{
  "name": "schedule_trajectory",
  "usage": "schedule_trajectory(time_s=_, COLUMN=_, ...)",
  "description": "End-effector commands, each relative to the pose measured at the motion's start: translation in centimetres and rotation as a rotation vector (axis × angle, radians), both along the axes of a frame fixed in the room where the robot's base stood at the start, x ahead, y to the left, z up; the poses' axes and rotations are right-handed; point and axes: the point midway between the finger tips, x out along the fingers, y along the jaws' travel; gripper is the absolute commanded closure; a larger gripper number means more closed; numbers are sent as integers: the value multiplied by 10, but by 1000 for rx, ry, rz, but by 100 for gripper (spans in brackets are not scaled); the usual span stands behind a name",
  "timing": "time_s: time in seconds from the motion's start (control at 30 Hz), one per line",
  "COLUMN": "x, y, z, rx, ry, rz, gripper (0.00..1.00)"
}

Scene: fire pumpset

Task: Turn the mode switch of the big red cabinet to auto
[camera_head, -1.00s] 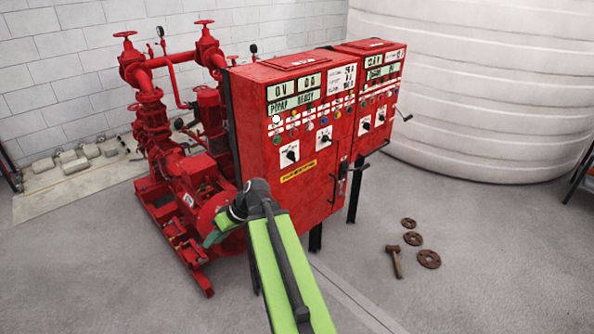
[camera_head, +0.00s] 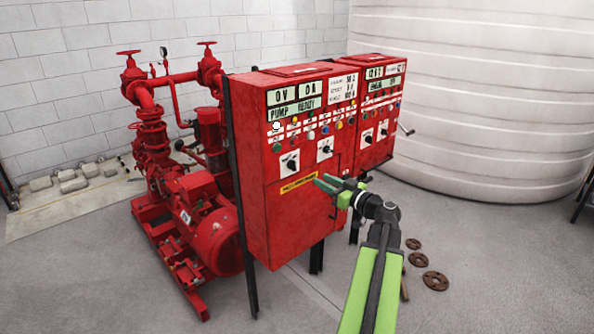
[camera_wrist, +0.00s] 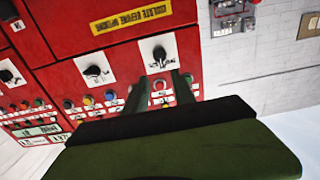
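The big red cabinet (camera_head: 262,215) stands in the middle of the head view, with displays and rows of coloured lamps and buttons. Two black rotary switches on white plates sit below these: a left one (camera_head: 290,163) and a right one (camera_head: 325,148). Their labels are too small to read. My gripper (camera_head: 318,182) is in front of the cabinet, below the right switch, near the yellow label (camera_head: 298,184). In the wrist view, the panel appears upside down, and my gripper (camera_wrist: 154,80) shows two separated fingers with nothing between them. The left switch (camera_wrist: 160,53) appears just beyond the fingertips.
A second red cabinet (camera_head: 377,105) with similar switches and a side crank stands close to the right. A red pump set (camera_head: 195,215) is on the left. A large white tank (camera_head: 480,120) stands behind. Rusty discs (camera_head: 435,281) lie on the floor at right.

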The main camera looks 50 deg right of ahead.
Motion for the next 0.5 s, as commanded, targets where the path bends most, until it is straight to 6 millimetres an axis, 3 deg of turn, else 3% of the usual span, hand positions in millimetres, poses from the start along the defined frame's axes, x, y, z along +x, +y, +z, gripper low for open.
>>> schedule_trajectory(time_s=0.03, x=16, y=-2, z=0, rx=0, ry=0, rz=4, gripper=69)
schedule_trajectory(time_s=0.3, x=83, y=-7, z=0, rx=1, ry=1, rz=3, gripper=69)
schedule_trajectory(time_s=0.5, x=117, y=-10, z=0, rx=1, ry=1, rz=0, gripper=69)
